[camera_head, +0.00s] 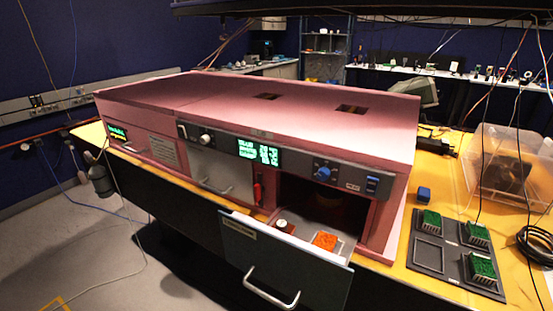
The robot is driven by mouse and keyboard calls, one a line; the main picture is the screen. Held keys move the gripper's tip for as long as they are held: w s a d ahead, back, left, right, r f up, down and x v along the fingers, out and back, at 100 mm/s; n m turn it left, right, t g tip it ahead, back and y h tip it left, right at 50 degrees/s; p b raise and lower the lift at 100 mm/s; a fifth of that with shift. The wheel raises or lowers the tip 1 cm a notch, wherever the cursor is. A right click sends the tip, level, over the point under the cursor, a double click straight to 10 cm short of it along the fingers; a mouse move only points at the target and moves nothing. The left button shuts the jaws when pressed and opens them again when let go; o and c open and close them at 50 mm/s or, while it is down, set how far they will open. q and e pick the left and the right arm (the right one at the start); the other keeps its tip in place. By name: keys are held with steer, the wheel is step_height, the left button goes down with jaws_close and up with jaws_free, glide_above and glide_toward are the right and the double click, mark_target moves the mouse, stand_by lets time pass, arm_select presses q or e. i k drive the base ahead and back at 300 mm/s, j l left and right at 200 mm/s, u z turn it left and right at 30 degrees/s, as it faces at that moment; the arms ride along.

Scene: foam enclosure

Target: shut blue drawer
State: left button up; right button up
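The drawer (312,262) with a dark slate-blue front stands pulled out from the right part of a pink foam enclosure (205,92). Its silver bar handle (270,290) faces the front. Behind the front panel, an orange-red block (325,241) and a small round-topped item (282,225) show inside the drawer. The dark opening (325,200) behind it is partly visible; the drawer's lower parts are hidden by its front. Neither of my grippers is in view.
A grey drawer (222,172) left of the opening looks closed. On the right, the yellow table holds a dark tray (456,262) with green blocks, a small blue block (424,194), a clear bin (508,165) and black cable (536,243). Floor at front left is mostly clear.

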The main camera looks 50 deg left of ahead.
mark_target(318, 279)
steer(key=j+u, duration=0.1)
steer(key=u, duration=0.3)
steer(key=j+u, duration=0.1)
steer(key=u, duration=0.3)
steer(key=j+u, duration=0.15)
steer(key=u, duration=0.25)
steer(key=k, duration=0.05)
